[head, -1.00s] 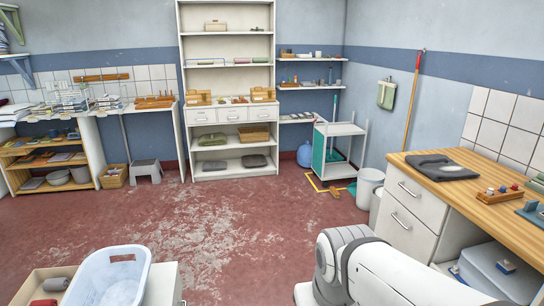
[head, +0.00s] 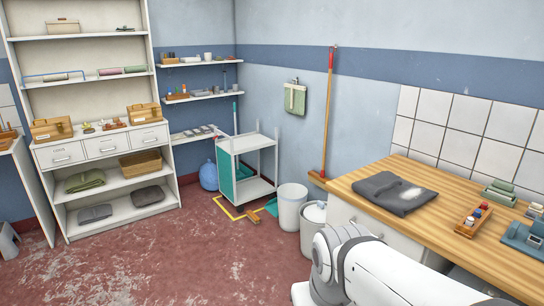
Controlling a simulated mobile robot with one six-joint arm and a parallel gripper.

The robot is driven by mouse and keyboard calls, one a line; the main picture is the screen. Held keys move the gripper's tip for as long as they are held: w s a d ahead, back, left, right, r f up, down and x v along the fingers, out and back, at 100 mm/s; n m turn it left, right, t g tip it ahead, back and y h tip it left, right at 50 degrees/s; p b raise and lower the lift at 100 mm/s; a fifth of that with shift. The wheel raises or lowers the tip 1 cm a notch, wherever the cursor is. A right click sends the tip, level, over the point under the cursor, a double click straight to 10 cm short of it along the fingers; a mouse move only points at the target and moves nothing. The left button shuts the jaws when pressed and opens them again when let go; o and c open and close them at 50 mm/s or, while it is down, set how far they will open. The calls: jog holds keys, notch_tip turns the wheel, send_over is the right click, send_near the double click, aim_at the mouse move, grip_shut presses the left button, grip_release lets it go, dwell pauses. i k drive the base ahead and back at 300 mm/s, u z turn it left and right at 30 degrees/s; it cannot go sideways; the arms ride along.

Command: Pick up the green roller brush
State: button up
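A small green cylinder (head: 135,69), which may be the green roller brush, lies on an upper shelf of the tall white shelf unit (head: 148,40) at the left. It is too small to make out a handle or bristles. A mauve cylinder (head: 110,72) lies just left of it on the same shelf. My own white arm shows at the lower right, far from the shelf unit. My gripper is out of view, so its state does not show.
A white trolley (head: 262,140) stands right of the shelf unit, with white bins (head: 292,208) nearer. A wooden counter (head: 440,210) runs along the right, bearing a dark folded cloth (head: 395,192). Worn red floor (head: 190,255) lies open in front of the shelves.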

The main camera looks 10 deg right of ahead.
aim_at(499, 188)
jog(key=z, duration=0.7)
jog(key=i, duration=1.15)
jog(key=z, duration=1.2)
jog(key=i, duration=0.65)
jog(key=z, duration=0.15)
jog(key=k, duration=0.9)
jog(key=z, duration=0.15)
jog(key=i, duration=0.9)
jog(key=u, duration=0.05)
